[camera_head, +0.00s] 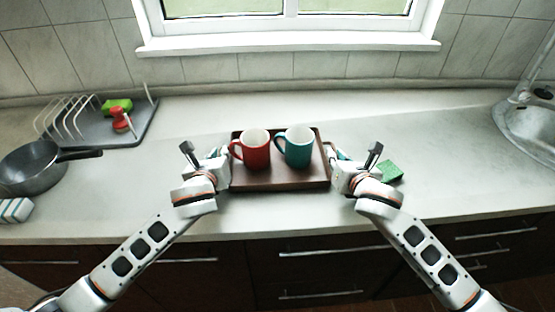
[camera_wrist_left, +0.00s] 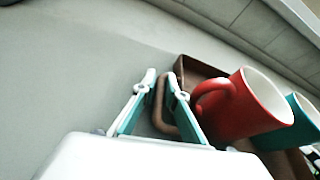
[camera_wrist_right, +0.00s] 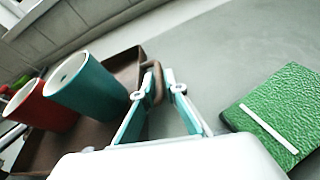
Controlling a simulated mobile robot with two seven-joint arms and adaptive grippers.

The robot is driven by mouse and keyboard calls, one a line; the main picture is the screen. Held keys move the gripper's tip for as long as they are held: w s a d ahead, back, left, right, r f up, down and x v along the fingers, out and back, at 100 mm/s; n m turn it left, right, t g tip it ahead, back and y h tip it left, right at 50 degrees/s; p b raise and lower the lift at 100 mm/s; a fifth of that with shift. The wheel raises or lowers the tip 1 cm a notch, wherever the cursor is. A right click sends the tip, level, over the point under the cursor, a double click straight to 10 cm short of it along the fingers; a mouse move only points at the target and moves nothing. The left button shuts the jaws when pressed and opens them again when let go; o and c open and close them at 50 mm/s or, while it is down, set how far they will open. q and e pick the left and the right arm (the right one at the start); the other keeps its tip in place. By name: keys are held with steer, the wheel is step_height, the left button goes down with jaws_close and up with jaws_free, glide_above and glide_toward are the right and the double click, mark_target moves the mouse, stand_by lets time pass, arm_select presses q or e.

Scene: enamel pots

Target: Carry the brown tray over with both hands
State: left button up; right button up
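The brown tray (camera_head: 280,184) lies on the counter with a red mug (camera_head: 257,151) and a teal mug (camera_head: 299,148) upright on it. A handle stands at each short end. My left gripper (camera_head: 213,166) is at the tray's left end. In the left wrist view its fingers stand either side of the left handle (camera_wrist_left: 158,105), with small gaps visible. My right gripper (camera_head: 345,164) is at the right end. In the right wrist view its fingers stand apart with the right handle (camera_wrist_right: 157,82) between them. Whether any finger touches a handle is unclear.
A green sponge (camera_head: 390,171) lies right of my right gripper. A dish rack (camera_head: 139,128) and a grey pan (camera_head: 30,170) stand on the left, and a sink (camera_head: 535,125) is at the far right. The counter behind the tray is clear.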

arm_select(q)
jaws_close()
arm_select(e)
jaws_close()
arm_select(q)
steer(key=shift+r, duration=0.25)
arm_select(e)
steer(key=shift+r, duration=0.25)
